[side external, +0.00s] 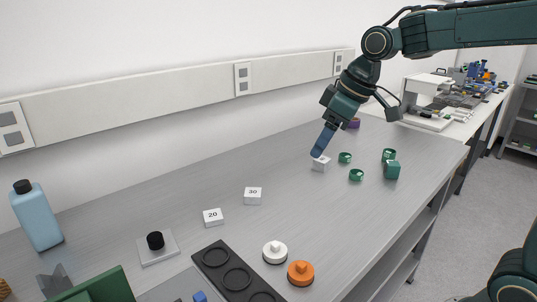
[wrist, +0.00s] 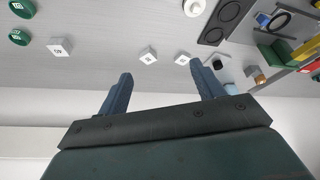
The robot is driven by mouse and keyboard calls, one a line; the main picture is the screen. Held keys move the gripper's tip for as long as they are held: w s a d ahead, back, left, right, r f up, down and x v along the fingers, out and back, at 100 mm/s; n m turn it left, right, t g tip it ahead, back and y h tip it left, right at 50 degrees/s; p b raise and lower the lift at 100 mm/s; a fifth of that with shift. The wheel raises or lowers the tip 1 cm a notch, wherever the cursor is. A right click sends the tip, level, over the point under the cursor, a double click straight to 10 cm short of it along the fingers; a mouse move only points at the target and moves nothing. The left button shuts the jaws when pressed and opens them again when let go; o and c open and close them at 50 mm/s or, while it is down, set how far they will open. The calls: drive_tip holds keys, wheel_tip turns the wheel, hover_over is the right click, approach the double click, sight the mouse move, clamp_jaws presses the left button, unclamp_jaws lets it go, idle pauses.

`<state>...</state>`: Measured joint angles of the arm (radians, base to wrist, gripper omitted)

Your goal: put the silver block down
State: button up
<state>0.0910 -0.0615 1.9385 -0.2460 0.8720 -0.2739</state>
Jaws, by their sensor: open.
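A small silver-white block (side external: 320,164) with a dark marking on top sits on the grey bench, just below my gripper (side external: 320,153) in the side view. In the wrist view a numbered block (wrist: 60,48), probably the same one, lies left of my fingers. My gripper (wrist: 161,70) has its two blue fingers apart with nothing between them. Two similar blocks, marked 30 (side external: 253,196) and 20 (side external: 213,217), stand farther along the bench; they also show beyond the fingers in the wrist view. In the side view I cannot tell whether the fingertips touch the block.
A black rack with round recesses (side external: 232,270), white (side external: 275,252) and orange (side external: 301,272) knobbed discs and a blue bottle (side external: 37,215) are nearer the camera. The wall is behind.

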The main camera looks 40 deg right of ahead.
drive_tip(key=s+f+m, duration=0.1)
drive_tip(key=s+m, duration=0.1)
drive_tip(key=s, duration=0.8)
drive_tip(key=s+d+f+m+t+h, duration=0.1)
drive_tip(key=s+f+m, duration=0.1)
drive_tip(key=s, duration=0.9)
drive_tip(key=shift+f+m, duration=0.2)
drive_tip(key=shift+m, duration=0.1)
drive_tip(key=shift+o, duration=0.4)
drive_tip(key=shift+w, duration=0.1)
drive_tip(key=w+d+r, duration=0.1)
drive_tip(key=w+r, duration=0.1)
drive_tip(key=w, duration=0.3)
drive_tip(key=w+d+r, duration=0.2)
drive_tip(key=w+r, duration=0.1)
drive_tip(key=w, duration=0.3)
drive_tip(key=n, duration=0.1)
hover_over(322, 159)
drive_tip(key=s, duration=0.5)
wheel_tip(322, 159, down, 13)
drive_tip(key=shift+g, duration=0.4)
drive_tip(key=shift+x, duration=4.3)
